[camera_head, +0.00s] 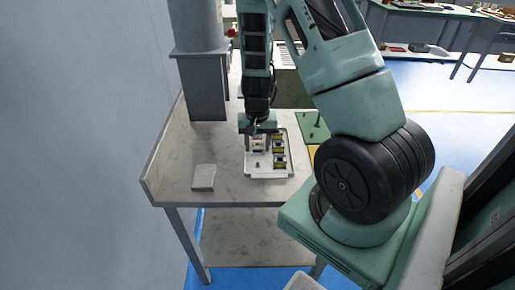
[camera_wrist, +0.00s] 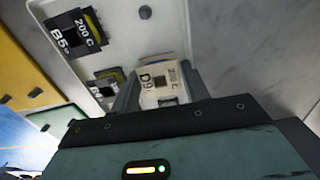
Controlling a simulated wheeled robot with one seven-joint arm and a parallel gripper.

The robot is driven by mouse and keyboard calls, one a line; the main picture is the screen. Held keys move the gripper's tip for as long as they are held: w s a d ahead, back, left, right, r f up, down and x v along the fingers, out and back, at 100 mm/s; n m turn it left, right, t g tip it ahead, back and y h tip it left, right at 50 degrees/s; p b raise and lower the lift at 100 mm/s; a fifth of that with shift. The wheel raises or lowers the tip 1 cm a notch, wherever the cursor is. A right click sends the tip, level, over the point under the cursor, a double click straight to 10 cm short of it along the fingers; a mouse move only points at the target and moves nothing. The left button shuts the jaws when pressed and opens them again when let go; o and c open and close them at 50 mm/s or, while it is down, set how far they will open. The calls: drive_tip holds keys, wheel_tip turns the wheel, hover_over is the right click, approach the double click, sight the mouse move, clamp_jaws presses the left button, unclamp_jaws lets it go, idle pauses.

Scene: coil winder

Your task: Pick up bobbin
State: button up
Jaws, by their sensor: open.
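A pale bobbin with a "D9" and "200 C" label (camera_wrist: 158,76) sits in the white tray (camera_head: 268,174), and the tray also shows in the wrist view (camera_wrist: 120,30). My gripper (camera_wrist: 160,90) is open, with one finger on either side of this bobbin. I cannot tell whether the fingers touch it. In the head view my gripper (camera_head: 256,130) points down over the back left of the tray. A black bobbin marked "B5" and "200 C" (camera_wrist: 76,32) and another dark bobbin (camera_wrist: 106,84) lie to the left in the wrist view.
The tray stands on a grey worktable (camera_head: 225,170) with a raised left edge. A small pale block (camera_head: 204,177) lies left of the tray. A green plate (camera_head: 312,127) is to the right. A grey column (camera_head: 203,85) stands behind.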

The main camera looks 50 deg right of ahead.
drive_tip(key=c, duration=0.6)
wheel_tip(320, 180, up, 10)
drive_tip(key=shift+p, duration=0.85)
